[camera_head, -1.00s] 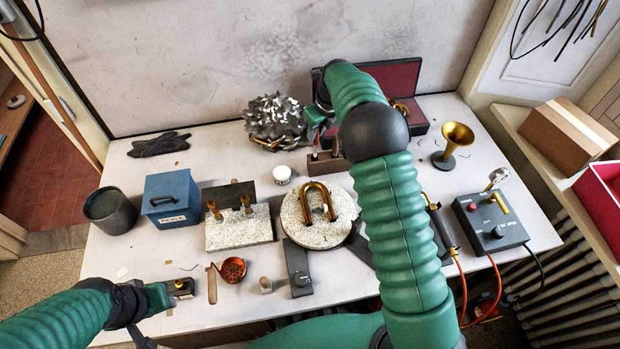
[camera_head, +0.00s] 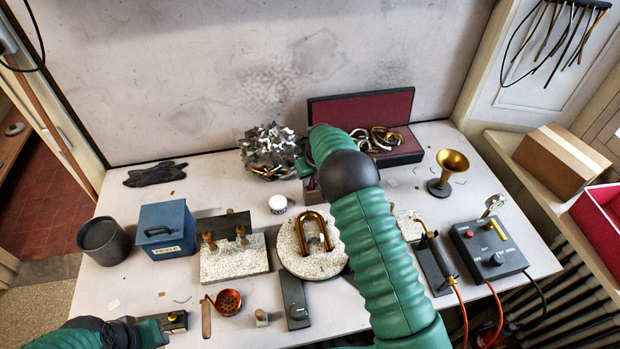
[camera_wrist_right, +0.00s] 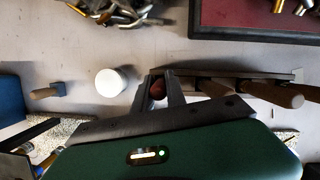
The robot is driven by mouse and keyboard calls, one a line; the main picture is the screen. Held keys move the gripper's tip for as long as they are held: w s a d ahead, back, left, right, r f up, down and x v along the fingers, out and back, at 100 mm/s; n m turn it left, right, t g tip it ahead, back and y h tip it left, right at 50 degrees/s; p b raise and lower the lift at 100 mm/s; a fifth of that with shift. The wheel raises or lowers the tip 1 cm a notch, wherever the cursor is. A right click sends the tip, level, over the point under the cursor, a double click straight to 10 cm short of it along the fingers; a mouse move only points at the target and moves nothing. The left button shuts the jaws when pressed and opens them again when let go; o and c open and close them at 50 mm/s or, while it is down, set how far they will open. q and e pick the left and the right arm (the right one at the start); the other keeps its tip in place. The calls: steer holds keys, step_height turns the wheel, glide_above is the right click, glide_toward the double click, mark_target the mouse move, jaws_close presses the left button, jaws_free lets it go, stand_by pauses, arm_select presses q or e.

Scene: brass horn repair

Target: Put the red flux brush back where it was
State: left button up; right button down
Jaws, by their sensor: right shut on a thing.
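In the right wrist view, my right gripper (camera_wrist_right: 160,82) is shut on the red flux brush (camera_wrist_right: 157,90); only its reddish end shows between the fingers. In the head view, the right gripper (camera_head: 304,168) is at the brush rack (camera_head: 311,192), largely hidden by my arm. The rack (camera_wrist_right: 235,73) runs right of the fingers in the wrist view, with wooden handles (camera_wrist_right: 215,88) along it. Whether the brush is seated in the rack cannot be told. My left gripper (camera_head: 178,321) is low at the table's front left; its jaw opening is unclear.
A white jar (camera_wrist_right: 110,81) stands just left of the right fingers. A metal scrap heap (camera_head: 268,150) and an open red-lined case (camera_head: 400,152) lie behind. A round soldering board (camera_head: 295,262) with a brass U-tube (camera_head: 314,230) is in front.

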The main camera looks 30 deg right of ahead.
steer(key=c, duration=1.4)
jaws_free()
steer(key=shift+d, duration=0.1)
steer(key=shift+o, duration=0.2)
steer(key=b+v, duration=0.1)
steer(key=v, duration=1)
steer(key=s+a+m, duration=0.4)
steer(key=s+m, duration=0.5)
steer(key=m, duration=0.3)
steer(key=s+a+f+m, duration=0.1)
steer(key=s+a+m, duration=0.3)
steer(key=s+m, duration=0.6)
steer(key=s+a+f+m, duration=0.1)
steer(key=s+a+m, duration=0.3)
steer(key=s+m, duration=0.5)
steer(key=m, duration=0.4)
steer(key=shift+s+a+m+g, duration=0.25)
steer(key=shift+m+g, duration=0.15)
